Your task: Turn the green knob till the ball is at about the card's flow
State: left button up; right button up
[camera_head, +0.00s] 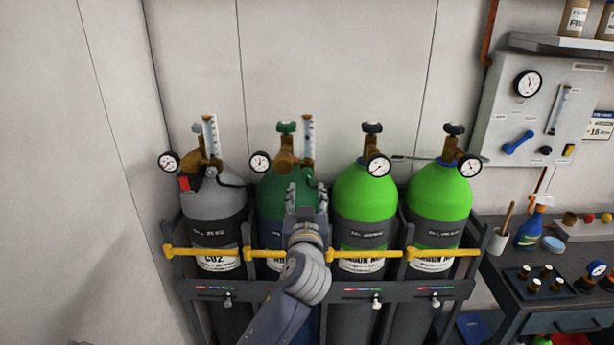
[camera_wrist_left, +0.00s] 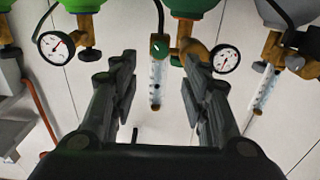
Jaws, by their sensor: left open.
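The dark green cylinder (camera_head: 270,190) stands second from the left, with a green handwheel (camera_head: 287,127) on its valve. Its clear flow tube (camera_head: 308,135) stands upright to the right. In the left wrist view, which is upside down, a small green knob (camera_wrist_left: 158,46) sits at the end of the flow tube (camera_wrist_left: 156,84). My left gripper (camera_head: 307,192) is open and empty in front of this cylinder, below the tube. In the wrist view the knob shows between the open fingers (camera_wrist_left: 157,60), beyond their tips.
A grey cylinder (camera_head: 213,200) with another flow tube (camera_head: 210,135) stands left. Two bright green cylinders (camera_head: 365,195) stand right. Yellow bars (camera_head: 365,254) cross the rack. Gauges (camera_head: 378,167) jut out beside the valves. A bench (camera_head: 510,310) with tools is at right.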

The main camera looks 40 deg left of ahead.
aim_at(307, 175)
pick_arm(q)
jog(key=p+x, duration=0.3)
jog(key=x, duration=0.6)
jog(key=shift+w, duration=0.1)
grip_shut()
